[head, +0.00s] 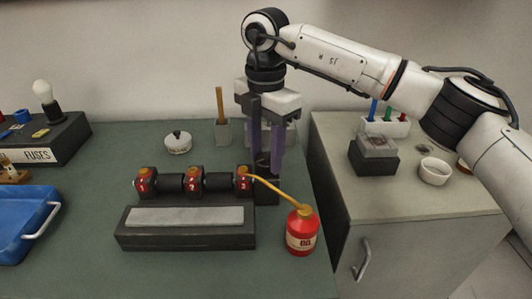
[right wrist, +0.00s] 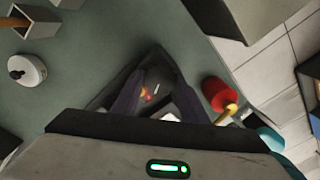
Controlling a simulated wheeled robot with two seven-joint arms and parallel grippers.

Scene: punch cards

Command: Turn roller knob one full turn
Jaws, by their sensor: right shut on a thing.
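The roller device has a dark base with a pale flat bar (head: 185,216) and a dark roller (head: 171,183) carried by several numbered supports. The roller knob (head: 263,164) is at the right end of the roller, mostly hidden by my right gripper. My right gripper (head: 265,165) points straight down with its purple fingers shut on the knob. In the right wrist view the fingers (right wrist: 157,95) close in around a dark round shape, which looks like the knob. My left gripper is not in view.
A red oil can (head: 301,232) with a long yellow spout stands right of the device, its spout reaching toward the right support. A white lidded pot (head: 178,143) and a grey holder (head: 223,132) stand behind. A blue tray (head: 22,230) lies at left.

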